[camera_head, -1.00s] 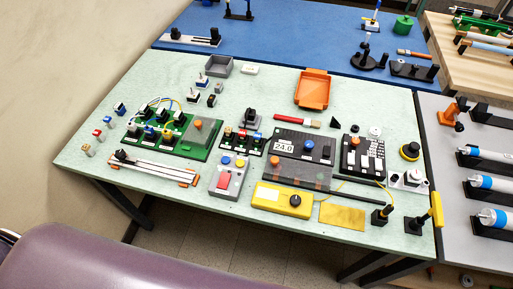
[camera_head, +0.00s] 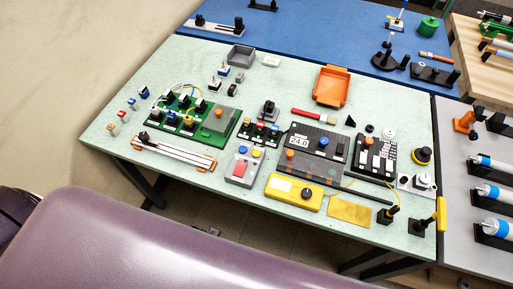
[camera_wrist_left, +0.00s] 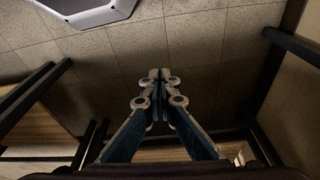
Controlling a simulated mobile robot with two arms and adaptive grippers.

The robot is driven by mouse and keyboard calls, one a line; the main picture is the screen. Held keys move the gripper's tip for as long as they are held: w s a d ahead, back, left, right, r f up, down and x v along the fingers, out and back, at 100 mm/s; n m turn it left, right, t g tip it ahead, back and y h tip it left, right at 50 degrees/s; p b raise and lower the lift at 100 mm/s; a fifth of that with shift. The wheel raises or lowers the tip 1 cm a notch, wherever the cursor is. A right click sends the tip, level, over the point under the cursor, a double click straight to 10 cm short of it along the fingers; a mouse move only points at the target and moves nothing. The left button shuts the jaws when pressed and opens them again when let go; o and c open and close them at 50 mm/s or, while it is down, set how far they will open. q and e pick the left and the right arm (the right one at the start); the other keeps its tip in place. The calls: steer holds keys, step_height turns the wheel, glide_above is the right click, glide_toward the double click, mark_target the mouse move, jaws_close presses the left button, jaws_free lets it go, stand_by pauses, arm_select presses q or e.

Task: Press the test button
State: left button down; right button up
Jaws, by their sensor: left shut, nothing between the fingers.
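A light green table (camera_head: 200,66) bears several electrical devices. A grey box (camera_head: 243,165) near its front middle has a large red button, with a blue and a yellow button above it. Which button is the test button I cannot tell. My left gripper (camera_wrist_left: 159,75) shows only in the left wrist view, shut and empty, over the tiled floor and away from the devices. My right gripper is not in view.
A green board (camera_head: 190,116), a yellow meter (camera_head: 293,192) and an orange tray (camera_head: 331,86) are also on the table. A blue table (camera_head: 300,38) adjoins behind, a grey one (camera_head: 470,236) at the right. A purple padded surface (camera_head: 150,245) fills the front left.

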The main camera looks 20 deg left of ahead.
arm_select(q)
steer(key=w+d+r+t+h+p, duration=0.15)
steer(key=w+r, duration=0.25)
steer(key=r, duration=0.7)
steer(key=w+d+r+y+p, duration=0.1)
steer(key=w+r+p, duration=0.15)
steer(key=r, duration=0.95)
steer(key=w+d+r+n+h, duration=0.5)
steer(key=w+d+r, duration=0.3)
steer(key=w+r, duration=0.15)
steer(key=w+a+r+n+t+h, duration=0.1)
steer(key=w+a+r+n, duration=0.4)
steer(key=w+n, duration=0.4)
steer(key=r+n, duration=0.1)
steer(key=n, duration=0.2)
steer(key=shift+a+r+h, duration=0.15)
steer(key=shift+r+h, duration=0.15)
steer(key=shift+h, duration=0.05)
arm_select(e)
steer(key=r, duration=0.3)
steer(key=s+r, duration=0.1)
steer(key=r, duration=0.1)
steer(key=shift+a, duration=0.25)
arm_select(q)
steer(key=shift+w+f, duration=0.1)
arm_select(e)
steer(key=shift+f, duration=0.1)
